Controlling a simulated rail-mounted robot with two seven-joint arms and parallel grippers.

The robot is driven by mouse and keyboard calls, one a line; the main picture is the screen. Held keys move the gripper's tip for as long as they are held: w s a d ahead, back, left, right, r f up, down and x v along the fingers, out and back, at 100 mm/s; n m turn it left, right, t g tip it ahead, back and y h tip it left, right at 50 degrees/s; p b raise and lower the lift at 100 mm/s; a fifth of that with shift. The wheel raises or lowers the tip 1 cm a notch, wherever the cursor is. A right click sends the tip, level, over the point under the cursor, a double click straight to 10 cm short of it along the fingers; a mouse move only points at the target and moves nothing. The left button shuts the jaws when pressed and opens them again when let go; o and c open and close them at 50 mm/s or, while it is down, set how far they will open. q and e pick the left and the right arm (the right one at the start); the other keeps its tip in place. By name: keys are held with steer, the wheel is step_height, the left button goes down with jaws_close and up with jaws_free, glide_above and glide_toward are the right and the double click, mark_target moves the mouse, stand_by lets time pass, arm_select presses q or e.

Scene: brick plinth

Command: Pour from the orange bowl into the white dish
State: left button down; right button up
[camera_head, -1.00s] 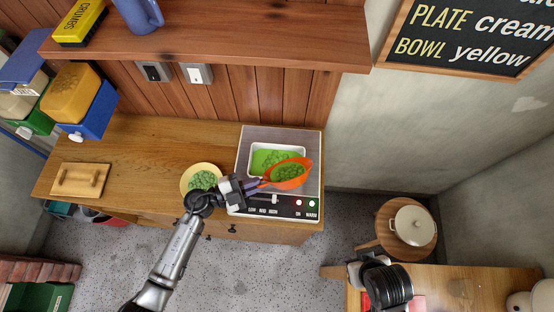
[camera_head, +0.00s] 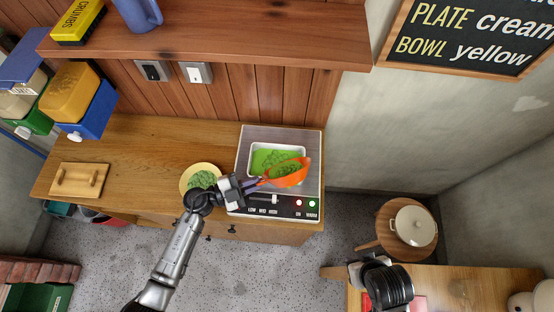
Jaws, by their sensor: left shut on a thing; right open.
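The orange bowl (camera_head: 291,181) has a purple handle (camera_head: 254,185) and is tilted over the front right part of the white dish. Green pieces (camera_head: 284,171) show at its mouth, towards the dish. The white dish (camera_head: 252,147) is rectangular, has green contents and sits on the grey plate of a warmer. My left gripper (camera_head: 243,187) is shut on the bowl's handle, just in front of the dish. My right gripper (camera_head: 358,272) is open, far from the bowl, by the small wooden table at the lower right. The dish's front right corner is hidden by the bowl.
The warmer (camera_head: 285,206) has a knob and lit lamps. A yellow bowl (camera_head: 184,187) of green pieces stands left of it, partly behind my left arm. A wooden board (camera_head: 80,180) lies further left. A lidded pot (camera_head: 413,226) stands on a stool. The counter's middle is clear.

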arm_select(q)
steer(key=shift+w+r, duration=0.1)
steer(key=shift+r, duration=0.2)
steer(key=shift+w+r+n+p, duration=0.1)
steer(key=shift+r+n+p, duration=0.15)
steer(key=shift+n+p, duration=0.2)
steer(key=shift+w+a+r+n+p, duration=0.1)
steer(key=shift+w+r+n+p, duration=0.1)
steer(key=shift+r+n+p, duration=0.25)
steer(key=shift+w+a, duration=0.1)
stand_by(0.4)
steer(key=shift+w+f+n, duration=0.1)
steer(key=shift+n, duration=0.2)
steer(key=shift+w+a+f+n+b, duration=0.15)
steer(key=shift+w+f+n+b, duration=0.15)
steer(key=shift+n+b, duration=0.25)
steer(key=shift+w+a+r+n, duration=0.1)
steer(key=shift+w+a+n, duration=0.05)
steer(key=shift+w+n, duration=0.25)
stand_by(0.5)
steer(key=shift+w+a+n+b, duration=0.25)
steer(key=shift+w+n+b, duration=0.1)
steer(key=shift+w, duration=0.15)
steer(key=shift+r, duration=0.1)
